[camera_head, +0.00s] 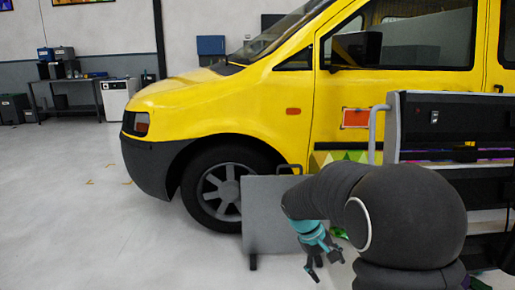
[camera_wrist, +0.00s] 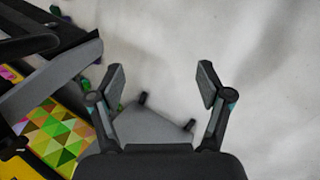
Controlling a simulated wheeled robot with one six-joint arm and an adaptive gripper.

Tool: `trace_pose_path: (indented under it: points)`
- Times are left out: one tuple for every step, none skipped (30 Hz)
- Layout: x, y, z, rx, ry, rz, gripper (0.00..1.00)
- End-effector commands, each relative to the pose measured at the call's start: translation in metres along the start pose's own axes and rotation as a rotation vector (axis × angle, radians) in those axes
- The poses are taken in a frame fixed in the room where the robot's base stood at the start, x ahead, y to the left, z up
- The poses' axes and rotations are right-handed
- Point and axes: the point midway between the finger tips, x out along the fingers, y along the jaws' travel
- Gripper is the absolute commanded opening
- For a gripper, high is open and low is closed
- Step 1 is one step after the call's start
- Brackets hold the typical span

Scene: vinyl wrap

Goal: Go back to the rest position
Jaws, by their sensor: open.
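My gripper (camera_head: 323,268) hangs low at the end of my dark arm in the head view, pointing down in front of a grey panel. In the wrist view my gripper (camera_wrist: 162,85) has its two fingers spread wide apart, with nothing between the tips but pale floor. A grey flat piece with dark feet (camera_wrist: 152,126) shows beyond the finger bases. No object is held.
A yellow van (camera_head: 225,105) stands behind. The grey panel (camera_head: 262,215) stands by its front wheel. A dark machine with rails (camera_head: 450,125) stands at right. A colourful triangle-patterned sheet (camera_wrist: 55,132) lies at left in the wrist view. The floor (camera_head: 90,220) at left is clear.

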Motion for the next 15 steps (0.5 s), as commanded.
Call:
trace_pose_path:
  points:
    - [-0.009, -0.005, 0.015, 0.026, 0.025, -0.031, 0.78]
    - [-0.013, -0.009, 0.023, 0.041, 0.04, -0.051, 0.78]
    - [-0.018, -0.014, 0.034, 0.061, 0.058, -0.077, 0.78]
    - [-0.021, -0.018, 0.042, 0.077, 0.074, -0.096, 0.78]
    - [-0.025, -0.022, 0.049, 0.093, 0.089, -0.114, 0.78]
    - [-0.03, -0.027, 0.06, 0.113, 0.108, -0.138, 0.78]
    - [-0.034, -0.031, 0.068, 0.128, 0.123, -0.154, 0.78]
    - [-0.037, -0.034, 0.075, 0.144, 0.137, -0.171, 0.78]
    - [-0.041, -0.039, 0.085, 0.165, 0.156, -0.192, 0.78]
    - [-0.044, -0.042, 0.092, 0.18, 0.171, -0.206, 0.78]
    - [-0.047, -0.046, 0.1, 0.195, 0.186, -0.221, 0.78]
    - [-0.051, -0.051, 0.11, 0.215, 0.204, -0.24, 0.78]
    - [-0.054, -0.054, 0.117, 0.229, 0.219, -0.252, 0.78]
    - [-0.057, -0.057, 0.124, 0.244, 0.235, -0.265, 0.78]
    - [-0.06, -0.061, 0.133, 0.263, 0.254, -0.281, 0.78]
